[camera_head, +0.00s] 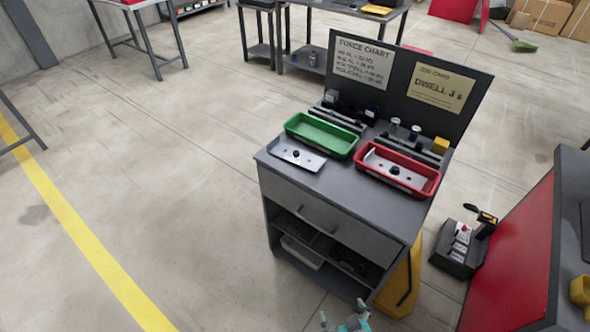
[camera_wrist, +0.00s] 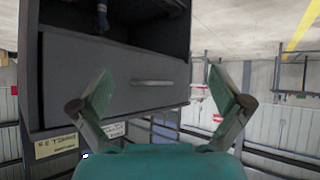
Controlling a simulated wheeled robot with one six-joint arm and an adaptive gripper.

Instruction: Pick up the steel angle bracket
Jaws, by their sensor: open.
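No piece can be told for certain as the steel angle bracket. A light grey metal plate (camera_head: 297,154) with a black knob lies on the left front of the cabinet top. A similar grey piece (camera_head: 382,168) with a dark knob lies in the red tray (camera_head: 430,188). My gripper (camera_head: 343,316) is at the bottom edge of the head view, low in front of the cabinet and well away from both pieces. In the wrist view its two fingers (camera_wrist: 160,92) are wide apart with nothing between them. The wrist view looks upside down and shows the cabinet's drawer front (camera_wrist: 105,85).
The cabinet (camera_head: 335,215) has a drawer and an open shelf below. A green tray (camera_head: 321,135) stands behind the loose plate. A dark back panel (camera_head: 400,75) with signs rises behind. A red-sided bench (camera_head: 515,240) stands at right. Floor at left is clear.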

